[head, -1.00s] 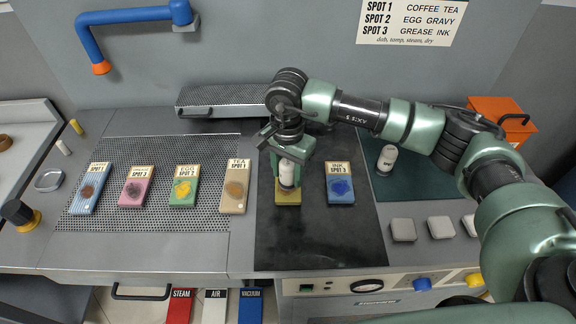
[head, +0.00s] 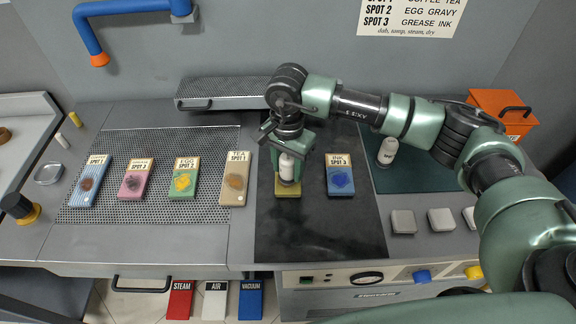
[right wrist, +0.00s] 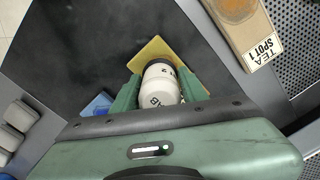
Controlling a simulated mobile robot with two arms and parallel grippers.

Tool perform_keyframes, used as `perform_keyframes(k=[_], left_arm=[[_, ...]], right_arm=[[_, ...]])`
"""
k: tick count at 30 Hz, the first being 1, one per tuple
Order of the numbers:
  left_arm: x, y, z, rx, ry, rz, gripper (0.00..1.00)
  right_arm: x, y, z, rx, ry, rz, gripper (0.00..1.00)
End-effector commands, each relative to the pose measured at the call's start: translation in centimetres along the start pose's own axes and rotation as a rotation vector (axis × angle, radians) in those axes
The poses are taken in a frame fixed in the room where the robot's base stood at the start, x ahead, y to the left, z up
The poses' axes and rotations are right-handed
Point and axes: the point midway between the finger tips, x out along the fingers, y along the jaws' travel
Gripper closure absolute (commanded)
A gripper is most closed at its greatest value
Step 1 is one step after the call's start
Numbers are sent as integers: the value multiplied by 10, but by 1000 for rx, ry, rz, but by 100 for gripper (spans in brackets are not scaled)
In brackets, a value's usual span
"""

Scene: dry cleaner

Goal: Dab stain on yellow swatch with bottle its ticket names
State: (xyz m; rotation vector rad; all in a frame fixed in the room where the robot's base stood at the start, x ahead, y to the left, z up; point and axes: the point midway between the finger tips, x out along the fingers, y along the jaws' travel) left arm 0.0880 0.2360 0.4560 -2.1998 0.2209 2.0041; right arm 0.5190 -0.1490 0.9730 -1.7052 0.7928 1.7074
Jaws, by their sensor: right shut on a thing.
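The yellow swatch (head: 288,192) lies on the dark plate, mostly hidden under my right gripper; its stain and ticket cannot be seen. My right gripper (head: 287,172) is shut on a white bottle (head: 286,168), upright over the swatch. In the right wrist view the bottle (right wrist: 160,84) stands between the green fingers with the yellow swatch (right wrist: 150,52) around its far end. Whether the bottle touches the swatch I cannot tell, and its lettering is not readable as a whole. The left gripper is not in view.
A swatch with a blue stain (head: 340,182) lies right of the gripper, and a TEA swatch (head: 236,185) lies left. Several more swatches are on the perforated plate. Another white bottle (head: 387,151) stands on the green mat (head: 424,176). A wall chart (head: 412,18) lists spots 1 to 3.

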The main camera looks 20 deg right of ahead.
Motion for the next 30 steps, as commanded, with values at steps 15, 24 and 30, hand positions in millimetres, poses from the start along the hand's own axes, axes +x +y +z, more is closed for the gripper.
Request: perform_keyframes(k=[15, 24, 30], left_arm=[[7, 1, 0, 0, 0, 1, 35], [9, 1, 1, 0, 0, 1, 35], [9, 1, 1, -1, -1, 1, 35]], right_arm=[[6, 0, 0, 0, 0, -1, 97], [8, 0, 0, 0, 0, -1, 97], [8, 0, 0, 0, 0, 0, 97]])
